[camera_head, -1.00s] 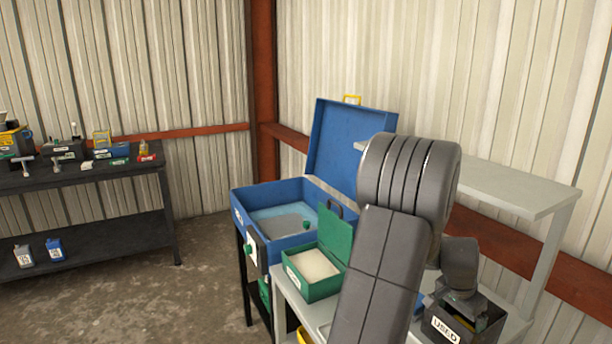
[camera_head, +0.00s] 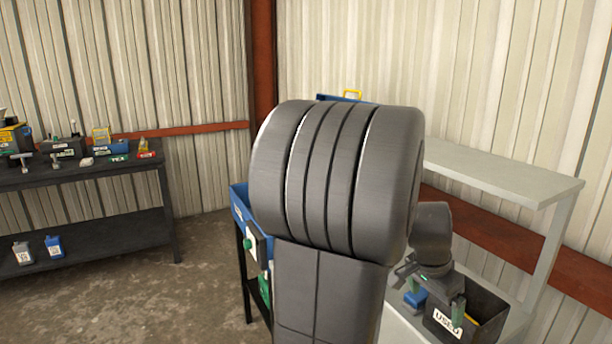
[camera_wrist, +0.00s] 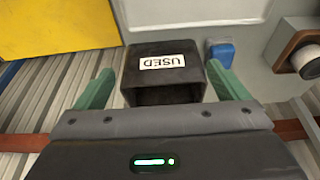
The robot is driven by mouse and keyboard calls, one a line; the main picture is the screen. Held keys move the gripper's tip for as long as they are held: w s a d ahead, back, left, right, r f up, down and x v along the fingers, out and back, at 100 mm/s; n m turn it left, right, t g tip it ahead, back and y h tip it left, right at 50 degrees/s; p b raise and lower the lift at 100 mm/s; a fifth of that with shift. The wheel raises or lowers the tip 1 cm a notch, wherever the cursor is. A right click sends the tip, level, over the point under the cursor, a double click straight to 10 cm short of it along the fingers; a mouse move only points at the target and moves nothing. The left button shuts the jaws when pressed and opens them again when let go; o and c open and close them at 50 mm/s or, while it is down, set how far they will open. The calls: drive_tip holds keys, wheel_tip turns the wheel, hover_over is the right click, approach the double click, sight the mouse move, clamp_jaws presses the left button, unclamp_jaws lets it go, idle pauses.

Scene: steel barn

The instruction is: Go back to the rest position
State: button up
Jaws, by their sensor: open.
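My gripper (camera_head: 436,294) is open, with its green fingers apart and nothing between them. In the head view it is beside and above the black bin labelled USED (camera_head: 482,322), at the left of its opening. In the wrist view the open gripper (camera_wrist: 162,88) has its fingers on either side of the USED bin (camera_wrist: 165,62) in the picture. Whether a finger touches the bin I cannot tell. My arm stands large in the middle of the head view and hides much of the bench.
A blue open-lidded unit (camera_head: 240,205) is mostly hidden behind my arm. A grey raised shelf (camera_head: 500,178) stands behind the bin. A small blue object (camera_head: 414,299) is beside the bin. A dark bench (camera_head: 90,172) with containers stands at left; the floor between is clear.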

drive_tip(key=s+a+r+n+g+y, duration=0.1)
drive_tip(key=s+a+y, duration=0.2)
drive_tip(key=a, duration=0.8)
drive_tip(key=shift+s+a+g+p, duration=0.25)
drive_tip(key=shift+s+g+p, duration=0.1)
drive_tip(key=shift+s, duration=0.3)
